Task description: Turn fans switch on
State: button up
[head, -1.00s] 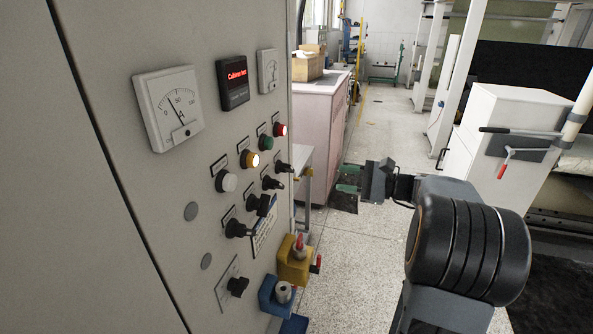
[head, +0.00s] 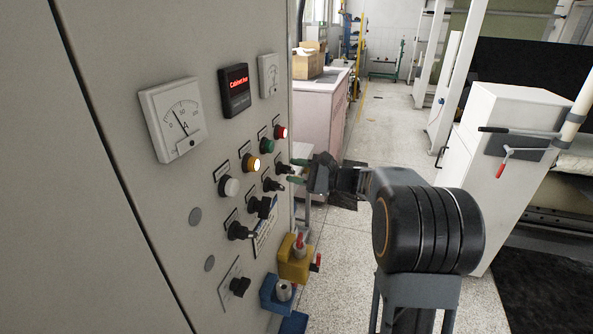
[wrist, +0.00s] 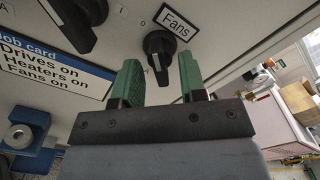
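The fans switch is a black rotary knob (wrist: 165,46) under a label reading "Fans" in the wrist view. In the head view it appears to be the rightmost knob (head: 284,169) in the row on the grey cabinet panel. I cannot tell its setting surely. My gripper (head: 296,171) is open, its green fingertips pointing at the panel near this knob. In the wrist view, the gripper (wrist: 160,80) has its two green fingers apart, with the knob showing beyond the gap between them. I see no contact.
A job card (wrist: 45,65) is on the panel, left of the knob. Other black knobs (head: 240,230) sit lower left. A yellow lamp (head: 251,162) is lit; a red display (head: 237,84) reads "Cabinet hot". Yellow (head: 294,262) and blue (head: 277,293) blocks stick out below.

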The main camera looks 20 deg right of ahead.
jog(key=shift+c, duration=0.4)
grip_shut()
jog(key=shift+r, duration=0.1)
jog(key=m+p, duration=0.4)
jog(key=shift+r, duration=0.15)
jog(key=m+p, duration=0.6)
jog(key=p, duration=0.1)
jog(key=m+p, duration=0.3)
jog(key=m, duration=0.1)
jog(key=shift+f+m+p, duration=0.15)
jog(key=shift+m+p, duration=0.15)
jog(key=shift+m, duration=0.65)
jog(key=shift+f+m+p, duration=0.1)
jog(key=shift+m+p, duration=0.2)
jog(key=shift+m, duration=0.65)
